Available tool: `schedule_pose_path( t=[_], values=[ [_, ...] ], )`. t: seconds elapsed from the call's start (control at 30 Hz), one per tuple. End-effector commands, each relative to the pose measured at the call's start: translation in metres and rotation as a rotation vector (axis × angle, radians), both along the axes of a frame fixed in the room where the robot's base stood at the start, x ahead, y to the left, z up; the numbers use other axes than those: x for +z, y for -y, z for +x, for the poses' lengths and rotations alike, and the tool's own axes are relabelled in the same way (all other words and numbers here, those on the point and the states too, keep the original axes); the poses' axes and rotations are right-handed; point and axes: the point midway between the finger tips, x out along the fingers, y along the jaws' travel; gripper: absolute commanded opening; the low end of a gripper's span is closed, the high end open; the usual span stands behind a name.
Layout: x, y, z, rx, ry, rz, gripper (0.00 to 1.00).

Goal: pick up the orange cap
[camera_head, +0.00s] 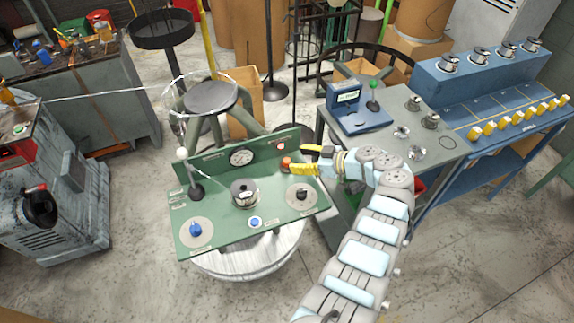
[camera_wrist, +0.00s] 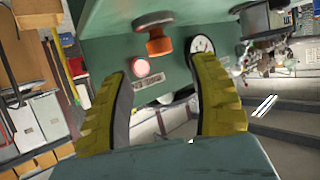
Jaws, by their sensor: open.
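The orange cap (camera_head: 286,162) shows as a small orange spot by the right part of the green console (camera_head: 262,229), close to my gripper's tips. In the wrist view the orange cap (camera_wrist: 158,46) is short and round, with a dark disc behind it, and lies beyond the fingertips, roughly between their lines. My gripper (camera_head: 297,159) has yellow ribbed fingers. In the wrist view the fingers of my gripper (camera_wrist: 160,78) are spread wide with nothing between them; a gap to the cap appears to remain. In the head view the fingers partly hide the cap's surroundings.
The console carries a round gauge (camera_head: 242,157), a red button (camera_head: 281,146), a spool (camera_head: 244,193), a blue knob (camera_head: 195,230) and a black lever (camera_head: 195,190). A grey bench (camera_head: 420,150) with a blue device (camera_head: 358,112) stands right. A dark stool (camera_head: 210,97) stands behind.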

Motion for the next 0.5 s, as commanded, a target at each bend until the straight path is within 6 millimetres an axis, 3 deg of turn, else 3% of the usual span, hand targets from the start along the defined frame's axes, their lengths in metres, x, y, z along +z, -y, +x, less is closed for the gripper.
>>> schedule_pose_path(
  t=[0.5],
  values=[
    [-0.026, -0.038, 0.015, 0.002, 0.000, 0.001, 0.60]
  ],
)
